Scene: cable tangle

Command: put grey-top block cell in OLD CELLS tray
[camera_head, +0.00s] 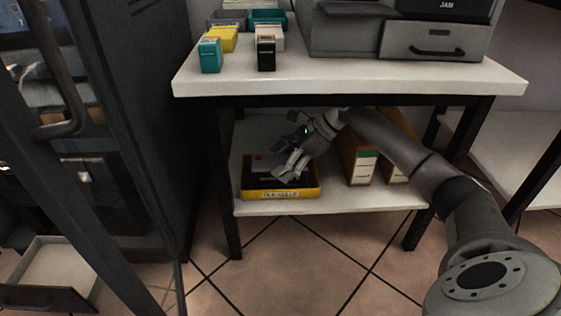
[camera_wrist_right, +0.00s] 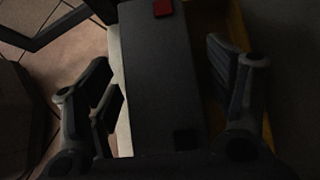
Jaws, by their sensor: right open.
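The yellow tray (camera_head: 308,193) with a small white label, hard to read, sits on the lower shelf. A dark grey-topped block cell (camera_head: 262,170) with a red mark lies in or over it; part is hidden by the gripper. In the right wrist view the block (camera_wrist_right: 160,80) shows a red square at its far end and a black square at its near end. My right gripper (camera_head: 284,172) is at the tray. In the wrist view its open fingers (camera_wrist_right: 165,95) stand on both sides of the block, with visible gaps. My left gripper is not in view.
The white lower shelf (camera_head: 330,205) has two binders (camera_head: 360,160) right of the tray. The tabletop (camera_head: 350,80) above holds teal (camera_head: 210,55), yellow (camera_head: 222,38) and black (camera_head: 266,53) blocks and a grey machine (camera_head: 430,40). An open drawer (camera_head: 50,270) is at lower left.

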